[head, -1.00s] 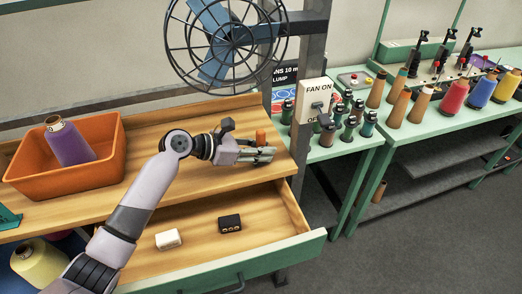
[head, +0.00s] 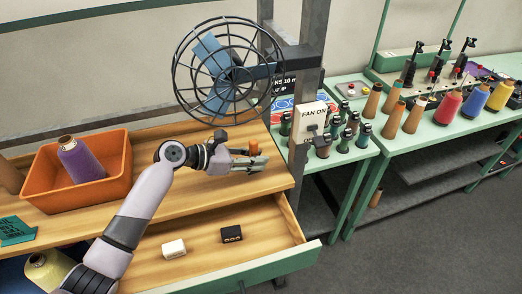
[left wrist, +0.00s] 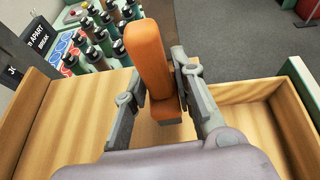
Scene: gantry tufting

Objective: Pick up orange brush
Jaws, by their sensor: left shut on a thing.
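The orange brush (left wrist: 149,55) stands between the fingers of my left gripper (left wrist: 160,98) in the left wrist view, its orange block rising above the fingers. In the head view only a small orange part of the brush (head: 254,148) shows behind my left gripper (head: 258,163). The left gripper is shut on the brush over the right end of the wooden worktop (head: 205,197). Whether the brush touches the worktop is hard to tell. My right gripper is not in view.
An open drawer (head: 200,264) below holds a white block (head: 173,248) and a black block (head: 231,234). An orange bin (head: 34,198) with a purple cone (head: 80,160) stands at left.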

